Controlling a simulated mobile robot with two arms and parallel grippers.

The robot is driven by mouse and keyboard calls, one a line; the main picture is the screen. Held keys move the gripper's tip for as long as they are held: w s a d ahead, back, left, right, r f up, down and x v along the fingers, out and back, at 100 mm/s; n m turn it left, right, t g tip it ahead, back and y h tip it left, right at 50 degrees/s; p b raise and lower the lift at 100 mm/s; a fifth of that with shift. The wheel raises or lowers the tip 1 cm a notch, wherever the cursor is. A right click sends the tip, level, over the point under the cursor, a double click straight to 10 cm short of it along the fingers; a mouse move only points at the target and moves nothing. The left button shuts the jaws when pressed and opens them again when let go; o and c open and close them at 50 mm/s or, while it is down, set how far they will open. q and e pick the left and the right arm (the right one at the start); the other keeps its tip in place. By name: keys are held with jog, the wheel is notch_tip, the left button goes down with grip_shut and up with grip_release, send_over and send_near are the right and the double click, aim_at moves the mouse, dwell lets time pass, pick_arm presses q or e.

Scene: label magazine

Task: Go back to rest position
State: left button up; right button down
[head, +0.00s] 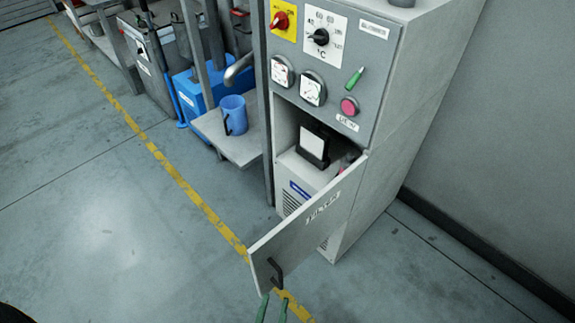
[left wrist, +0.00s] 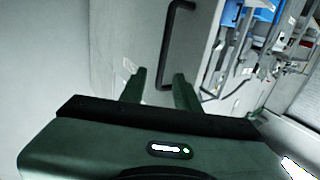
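My left gripper (head: 273,309) shows at the bottom of the head view as two green fingertips, just below the black handle (head: 276,273) of an open grey cabinet door (head: 310,222). In the left wrist view the two fingers (left wrist: 160,80) are apart, so the gripper is open. The handle (left wrist: 171,45) shows beyond and between the fingers there; whether they reach around it I cannot tell. No held thing shows. My right gripper is in neither view.
The grey cabinet (head: 400,150) holds a dark-framed white panel (head: 313,143) behind the door. Its front has knobs, gauges and a pink-red button (head: 349,106). A blue mug (head: 233,114) stands on a shelf at left. The floor (head: 90,220) at left is clear.

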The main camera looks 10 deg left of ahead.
pick_arm(q)
jog(key=s+a+f+m+g+h, duration=0.1)
jog(key=s+a+f+g, duration=0.3)
jog(key=f, duration=0.8)
jog(key=s+d+f+m+g+h, duration=0.1)
jog(key=s+f+g, duration=0.3)
jog(key=f, duration=0.8)
jog(key=s+a+f+g+y, duration=0.3)
jog(key=s+a+f+g, duration=0.6)
jog(key=s+a+f, duration=0.2)
jog(key=shift+s+a+f, duration=0.15)
jog(key=shift+s+a, duration=0.35)
jog(key=shift+a, duration=0.6)
